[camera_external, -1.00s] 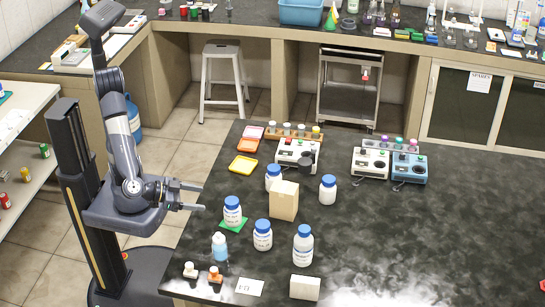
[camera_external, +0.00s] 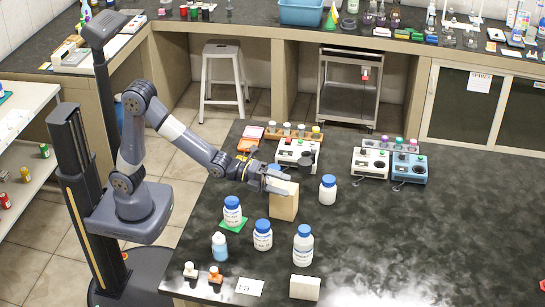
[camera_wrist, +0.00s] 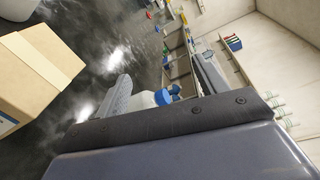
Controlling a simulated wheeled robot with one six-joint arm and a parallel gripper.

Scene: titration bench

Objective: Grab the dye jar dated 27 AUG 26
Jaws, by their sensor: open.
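Several white jars with blue caps stand on the dark bench: one on a green square (camera_external: 232,210), one at front middle (camera_external: 263,236), one taller at front right (camera_external: 303,244), and one right of the cardboard box (camera_external: 328,191). Another jar, behind the box, is mostly hidden by my gripper; a bit of blue shows there (camera_external: 275,168). Dates on the labels are too small to read. My gripper (camera_external: 280,182) is open beside the box's upper left. In the wrist view, a blue-capped white jar (camera_wrist: 146,100) shows close by the jaws, partly hidden by them.
The cardboard box (camera_external: 284,205) stands right against my gripper's area and fills the left of the wrist view (camera_wrist: 38,75). Instruments (camera_external: 297,152) and a vial rack stand behind. A pale block (camera_external: 305,287) and small bottles are at the front. The bench's right side is mostly clear.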

